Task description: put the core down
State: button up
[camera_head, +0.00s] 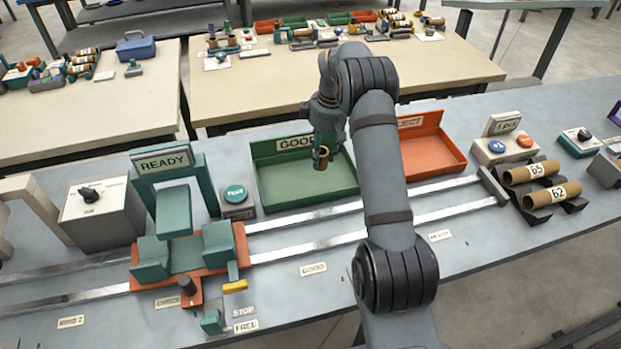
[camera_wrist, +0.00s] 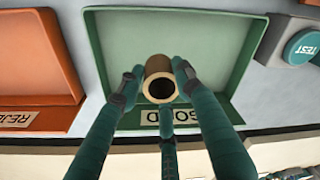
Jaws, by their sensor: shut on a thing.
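My gripper (camera_head: 321,150) is shut on a brown cardboard core (camera_head: 321,160), a short hollow tube. In the wrist view my gripper (camera_wrist: 159,85) has its fingers around the core (camera_wrist: 159,66), and the open end of the tube faces the camera. The core is over the green tray labelled GOOD (camera_head: 268,192), near its labelled side. The green tray also shows in the wrist view (camera_wrist: 222,50), and no other core shows in it. I cannot tell whether the core touches the tray floor.
An orange tray labelled REJECT (camera_head: 455,150) stands to the right, partly behind my arm. A teal TEST button (camera_head: 236,197) is left of the green tray. Metal rails (camera_head: 300,217) run in front. Cores marked 65 (camera_head: 530,172) and 62 (camera_head: 550,195) rest on dark holders at right.

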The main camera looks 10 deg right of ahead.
jog(key=a+f, duration=0.1)
jog(key=s+a, duration=0.1)
jog(key=s+a+f, duration=0.1)
jog(key=shift+a+f, duration=0.3)
jog(key=shift+a, duration=0.05)
jog(key=shift+f+p, duration=0.6)
jog(key=shift+f, duration=1.35)
jog(key=shift+f, duration=0.15)
jog(key=o, duration=1)
jog(key=shift+r, duration=0.2)
jog(key=r, duration=0.8)
jog(key=d+r, duration=0.1)
jog(key=r, duration=0.3)
jog(key=shift+s+b, duration=0.35)
jog(key=shift+s, duration=0.05)
